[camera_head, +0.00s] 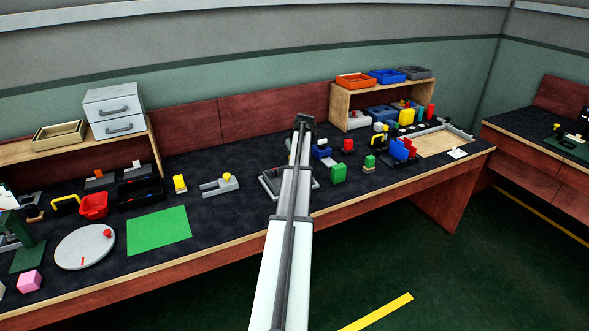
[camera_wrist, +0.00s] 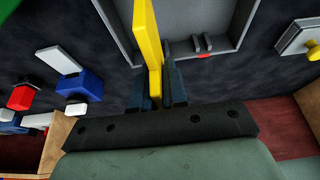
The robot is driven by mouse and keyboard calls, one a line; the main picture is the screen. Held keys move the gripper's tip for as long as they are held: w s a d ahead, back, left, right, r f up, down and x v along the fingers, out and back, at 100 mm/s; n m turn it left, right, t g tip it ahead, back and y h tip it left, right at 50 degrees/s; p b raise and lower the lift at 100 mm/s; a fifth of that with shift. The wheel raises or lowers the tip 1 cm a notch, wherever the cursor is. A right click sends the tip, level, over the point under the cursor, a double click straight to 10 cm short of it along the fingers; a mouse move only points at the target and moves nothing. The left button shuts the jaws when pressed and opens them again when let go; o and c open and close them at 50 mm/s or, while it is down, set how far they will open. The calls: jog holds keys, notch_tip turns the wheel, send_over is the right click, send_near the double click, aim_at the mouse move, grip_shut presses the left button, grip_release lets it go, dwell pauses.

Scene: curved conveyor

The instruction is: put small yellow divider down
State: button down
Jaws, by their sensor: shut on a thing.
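In the wrist view, my gripper (camera_wrist: 160,92) is shut on the small yellow divider (camera_wrist: 147,35), a thin flat yellow piece that runs up out of the picture. The divider overlaps the left part of a shallow grey tray (camera_wrist: 123,34); I cannot tell whether it touches the tray. The tray holds two small grey upright pieces and a red mark. In the head view, my arm crosses the grey tray (camera_head: 268,186), and the gripper and held divider are hidden.
A blue block (camera_wrist: 78,80) with a white piece and a red block (camera_wrist: 22,97) lie left of the tray in the wrist view. In the head view, a green block (camera_head: 338,173) stands right of the tray, and a grey fixture (camera_head: 215,188) lies left. Dark bench surface separates them.

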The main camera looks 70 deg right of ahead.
jog(key=shift+f, duration=2.2)
jog(key=shift+f, duration=0.2)
jog(key=c, duration=1.2)
grip_release()
jog(key=shift+o, duration=0.2)
jog(key=shift+r, duration=0.15)
jog(key=v, duration=1.2)
